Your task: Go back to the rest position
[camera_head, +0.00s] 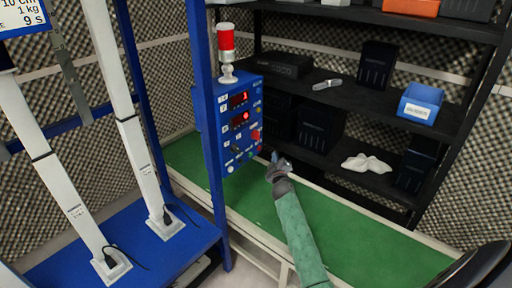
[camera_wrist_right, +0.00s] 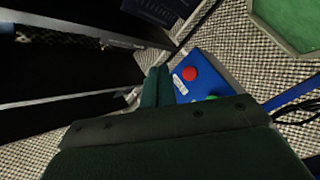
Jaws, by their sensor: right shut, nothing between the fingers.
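My right gripper (camera_head: 274,158) is at the end of my green-sleeved arm, just to the right of the lower part of a blue control box (camera_head: 226,150). Its fingers are shut and empty. In the right wrist view the shut fingers (camera_wrist_right: 156,84) point toward the blue box (camera_wrist_right: 188,58), with its red button (camera_wrist_right: 190,74) just right of the fingertips. I cannot tell whether the fingers touch the box. My left gripper is not in view.
The box is fixed to a blue post (camera_head: 205,100) and carries a red lamp (camera_head: 226,40). A green-topped bench (camera_head: 360,240) lies below. Black shelves (camera_head: 385,105) behind hold a blue bin (camera_head: 420,103) and a white cloth (camera_head: 367,164). A blue table (camera_head: 130,255) stands left.

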